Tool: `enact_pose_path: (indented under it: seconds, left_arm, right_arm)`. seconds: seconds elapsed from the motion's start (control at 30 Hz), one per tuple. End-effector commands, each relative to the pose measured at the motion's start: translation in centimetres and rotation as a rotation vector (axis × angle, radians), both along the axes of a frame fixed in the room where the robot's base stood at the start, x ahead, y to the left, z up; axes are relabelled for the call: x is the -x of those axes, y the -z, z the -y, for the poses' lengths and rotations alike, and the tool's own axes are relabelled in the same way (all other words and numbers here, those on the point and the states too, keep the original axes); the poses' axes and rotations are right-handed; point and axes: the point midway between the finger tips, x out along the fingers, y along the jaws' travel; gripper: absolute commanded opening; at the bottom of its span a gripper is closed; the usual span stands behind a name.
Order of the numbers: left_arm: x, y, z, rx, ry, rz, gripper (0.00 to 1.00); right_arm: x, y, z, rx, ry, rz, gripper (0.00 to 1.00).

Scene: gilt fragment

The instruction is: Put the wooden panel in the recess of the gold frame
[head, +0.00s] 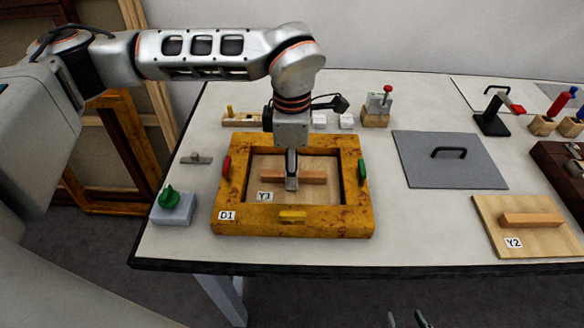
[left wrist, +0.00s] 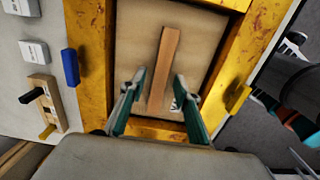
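The gold frame (head: 226,190), labelled D1, lies flat on the table. The wooden panel (head: 258,167), labelled Y1, lies inside its recess with a raised wooden bar handle (head: 313,177). Narrow dark gaps show along some panel edges; I cannot tell if it sits fully flat. My left gripper (head: 291,184) is over the panel's handle. In the left wrist view its fingers (left wrist: 160,92) stand apart on either side of the handle (left wrist: 164,62), with visible space beside it. My right gripper (head: 407,319) shows only its fingertips, apart and empty, at the bottom edge.
Another wooden panel (head: 484,232), labelled Y2, and a grey plate with a black handle (head: 420,165) lie to the right. Colored clips sit on the frame's sides. A grey block with a green knob (head: 173,209) stands at left. Table is clear between frame and Y2.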

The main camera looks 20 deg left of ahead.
Motion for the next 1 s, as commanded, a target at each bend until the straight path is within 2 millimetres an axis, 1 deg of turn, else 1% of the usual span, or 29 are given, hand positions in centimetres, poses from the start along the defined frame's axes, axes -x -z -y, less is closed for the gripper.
enact_pose_path:
  seconds: [0.17,0.4,0.5,0.6,0.8,1.0]
  left_arm:
    - [-0.1,-2.5,0.0,0.001,0.0,0.005,0.32]
    - [-0.1,-7.5,0.0,0.0,0.0,0.006,0.32]
    - [-0.1,-9.3,0.0,0.001,-0.001,0.005,0.32]
    - [-0.1,-10.7,0.0,0.0,-0.001,0.004,0.32]
    - [0.0,-12.0,0.0,0.0,0.0,0.001,0.32]
    - [0.0,-12.1,0.0,0.0,0.0,0.0,0.32]
  right_arm:
    - [0.0,0.0,0.0,0.0,0.001,-0.002,0.4]
    - [0.1,0.0,0.0,-0.001,0.0,-0.002,0.4]
    - [0.0,-0.1,0.0,-0.001,0.0,-0.001,0.4]
    - [0.0,-0.2,0.0,-0.001,0.001,0.0,0.4]
    - [-0.1,-0.3,0.0,-0.001,0.0,0.002,0.4]
    - [-0.1,-0.5,0.0,-0.003,0.001,0.004,0.4]
